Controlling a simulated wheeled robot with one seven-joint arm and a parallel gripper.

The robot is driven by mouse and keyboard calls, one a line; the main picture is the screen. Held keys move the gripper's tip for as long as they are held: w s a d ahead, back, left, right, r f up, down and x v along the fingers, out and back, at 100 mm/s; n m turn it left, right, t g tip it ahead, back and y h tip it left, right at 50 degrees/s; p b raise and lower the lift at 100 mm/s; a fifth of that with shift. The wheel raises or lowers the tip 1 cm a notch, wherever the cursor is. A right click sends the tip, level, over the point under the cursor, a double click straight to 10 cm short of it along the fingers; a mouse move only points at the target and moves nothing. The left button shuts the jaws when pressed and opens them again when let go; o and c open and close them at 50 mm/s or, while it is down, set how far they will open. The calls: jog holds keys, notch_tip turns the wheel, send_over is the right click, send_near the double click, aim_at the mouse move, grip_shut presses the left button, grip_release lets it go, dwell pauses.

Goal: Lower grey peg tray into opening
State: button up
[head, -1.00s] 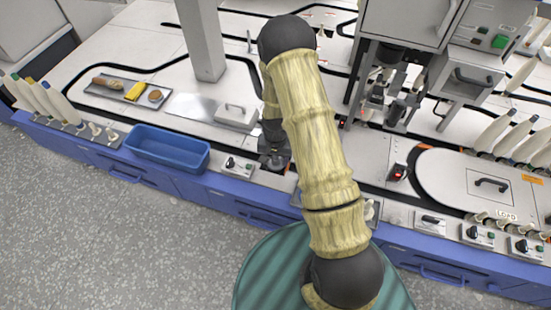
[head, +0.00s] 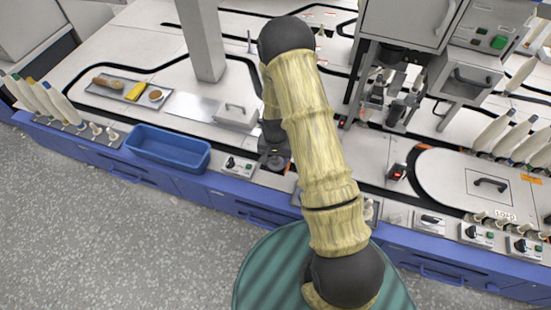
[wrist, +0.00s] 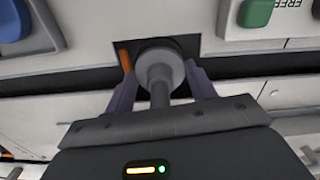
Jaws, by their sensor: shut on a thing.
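The grey peg tray (wrist: 160,100) shows in the wrist view as a grey stem with a round, stepped end. My gripper (wrist: 160,74) is shut on it, with one dark finger on each side of the stem. A dark opening (wrist: 188,45) in the pale worktop shows behind the tray's round end. The tray end overlaps the opening in this view; I cannot tell how deep it sits. In the head view my gripper (head: 275,152) is low over the worktop near its front edge, largely hidden by my arm.
A switch box (head: 238,166) sits just left of my gripper, with a blue bin (head: 168,148) beyond it. A lidded plate with a handle (head: 237,115) lies behind. An orange strip (wrist: 125,60) is beside the opening. A machine (head: 395,95) stands to the right.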

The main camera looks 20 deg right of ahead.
jog(key=shift+f+b, duration=0.35)
jog(key=shift+f, duration=0.35)
jog(key=o, duration=0.7)
jog(key=shift+r+p, duration=5)
jog(key=shift+r, duration=0.55)
